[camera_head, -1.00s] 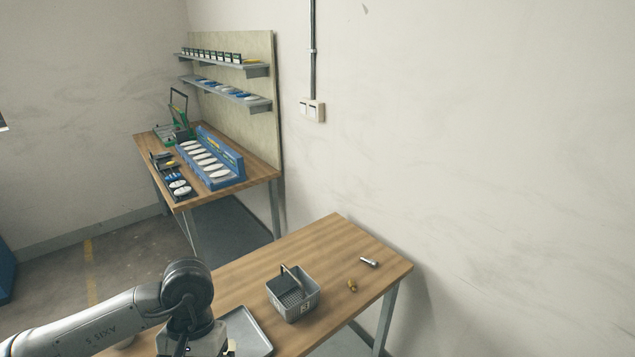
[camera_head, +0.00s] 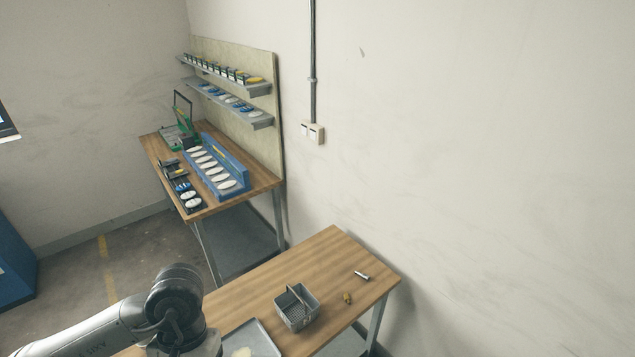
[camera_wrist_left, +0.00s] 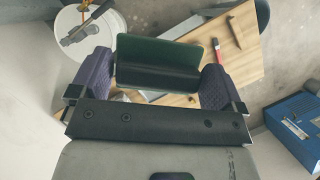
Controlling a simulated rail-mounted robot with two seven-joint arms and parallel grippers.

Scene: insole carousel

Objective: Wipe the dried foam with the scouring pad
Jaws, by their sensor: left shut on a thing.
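My left gripper (camera_wrist_left: 156,78) is shut on a dark green scouring pad (camera_wrist_left: 187,52), held between its two purple-padded fingers in the left wrist view. In the head view my left arm comes in at the lower left, and its fingers and the pad do not show there. A grey tray (camera_head: 264,343) lies on the near table, cut off by the bottom edge. A pale yellowish patch (camera_head: 241,352) shows on the tray, possibly the dried foam. The pad's distance from it cannot be told. My right gripper is not in view.
A grey basket (camera_head: 297,308) stands beside the tray on the near table (camera_head: 335,255). A small brass piece (camera_head: 347,298) and a silver piece (camera_head: 362,276) lie to its right.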

